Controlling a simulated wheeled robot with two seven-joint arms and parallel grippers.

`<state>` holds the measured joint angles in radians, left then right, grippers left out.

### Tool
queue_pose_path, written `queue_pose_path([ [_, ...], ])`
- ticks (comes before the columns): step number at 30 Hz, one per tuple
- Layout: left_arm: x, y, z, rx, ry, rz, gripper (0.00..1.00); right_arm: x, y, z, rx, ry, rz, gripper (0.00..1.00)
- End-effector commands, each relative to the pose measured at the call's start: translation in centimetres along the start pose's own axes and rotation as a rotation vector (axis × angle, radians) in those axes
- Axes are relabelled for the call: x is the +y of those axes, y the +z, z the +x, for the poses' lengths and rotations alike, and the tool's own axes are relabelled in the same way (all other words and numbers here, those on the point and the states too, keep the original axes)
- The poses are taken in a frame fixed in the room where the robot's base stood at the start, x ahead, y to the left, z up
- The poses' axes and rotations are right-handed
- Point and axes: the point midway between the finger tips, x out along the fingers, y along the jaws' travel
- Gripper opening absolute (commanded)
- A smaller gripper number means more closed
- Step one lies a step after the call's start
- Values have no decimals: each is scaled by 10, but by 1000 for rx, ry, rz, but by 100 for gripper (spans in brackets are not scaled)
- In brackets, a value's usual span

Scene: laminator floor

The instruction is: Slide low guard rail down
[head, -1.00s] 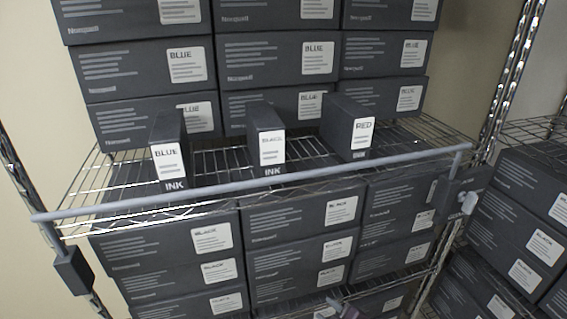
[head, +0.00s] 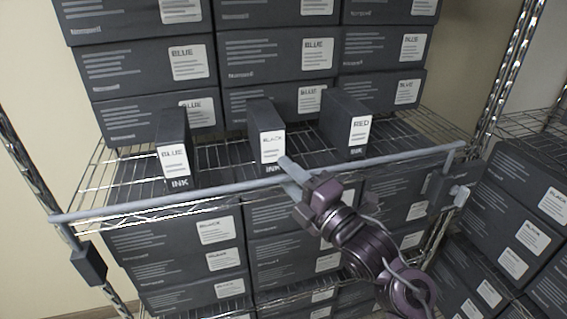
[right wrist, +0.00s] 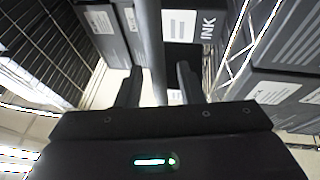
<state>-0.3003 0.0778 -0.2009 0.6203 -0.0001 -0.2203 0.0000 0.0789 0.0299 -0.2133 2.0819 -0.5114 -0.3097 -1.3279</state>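The low guard rail (head: 190,194) is a thin grey bar across the front of the wire shelf, in front of the ink boxes. A dark bracket (head: 88,264) is at its left end and another (head: 452,186) at its right end. My right gripper (head: 285,174) is at the middle of the rail, its fingers apart, one above and one below the bar. In the right wrist view, the rail (right wrist: 151,45) runs between the two open fingers, with a gap visible on the right side. Whether a finger touches it is unclear. My left gripper is out of view.
Dark cartons are stacked above and below. A chrome post (head: 507,75) and more cartons (head: 520,215) stand at the right.

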Motion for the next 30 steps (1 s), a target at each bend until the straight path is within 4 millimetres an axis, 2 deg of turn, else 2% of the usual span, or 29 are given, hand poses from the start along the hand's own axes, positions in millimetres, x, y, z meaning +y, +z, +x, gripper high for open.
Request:
queue_pose_path([
  [3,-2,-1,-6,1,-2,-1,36,1,1,13,-1,0,2,34],
  [6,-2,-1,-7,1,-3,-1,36,0,0,18,-1,-1,1,34],
  [14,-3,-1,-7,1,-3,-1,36,-1,0,19,-1,-1,1,34],
  [22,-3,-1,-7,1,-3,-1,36,-1,0,18,-1,-1,1,0],
  [30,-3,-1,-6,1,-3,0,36,-2,0,18,-1,-2,1,0],
])
